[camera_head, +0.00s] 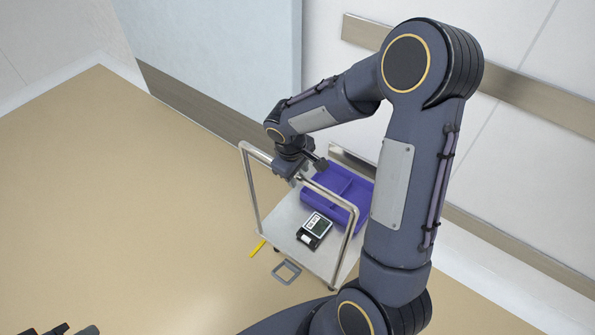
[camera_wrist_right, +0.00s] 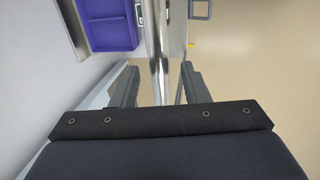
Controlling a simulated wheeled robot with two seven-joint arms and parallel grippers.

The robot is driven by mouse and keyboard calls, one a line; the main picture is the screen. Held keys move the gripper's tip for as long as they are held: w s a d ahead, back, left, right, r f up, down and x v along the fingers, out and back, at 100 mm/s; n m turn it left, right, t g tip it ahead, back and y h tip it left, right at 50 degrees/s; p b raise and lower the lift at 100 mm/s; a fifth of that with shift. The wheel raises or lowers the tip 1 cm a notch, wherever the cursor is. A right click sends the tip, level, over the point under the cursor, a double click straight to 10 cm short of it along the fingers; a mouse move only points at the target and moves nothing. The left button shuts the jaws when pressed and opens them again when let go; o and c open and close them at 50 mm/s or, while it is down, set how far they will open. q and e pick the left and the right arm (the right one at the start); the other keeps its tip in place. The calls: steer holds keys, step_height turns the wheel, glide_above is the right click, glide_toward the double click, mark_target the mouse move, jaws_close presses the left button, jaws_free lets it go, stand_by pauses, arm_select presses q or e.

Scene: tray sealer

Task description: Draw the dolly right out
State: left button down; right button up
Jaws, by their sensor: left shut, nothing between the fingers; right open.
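The dolly (camera_head: 284,218) is a steel cart with a flat deck and a tall tubular handle (camera_head: 251,190), standing beside the wall. My right gripper (camera_head: 303,174) is at the handle's top bar. In the right wrist view the bar (camera_wrist_right: 156,45) runs between the fingers of my right gripper (camera_wrist_right: 158,88), which are open with gaps to either side. My left gripper (camera_head: 62,331) shows only partly at the bottom left edge, shut and empty, far from the dolly.
A purple compartment tray (camera_head: 345,188) and a small black device with a screen (camera_head: 315,228) sit on the deck. A yellow stick (camera_head: 257,249) and a grey square frame (camera_head: 287,272) lie on the floor nearby. The wall is close behind; floor to the left is clear.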

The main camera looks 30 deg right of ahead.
steer(key=shift+f, duration=0.1)
jaws_close()
stand_by(0.4)
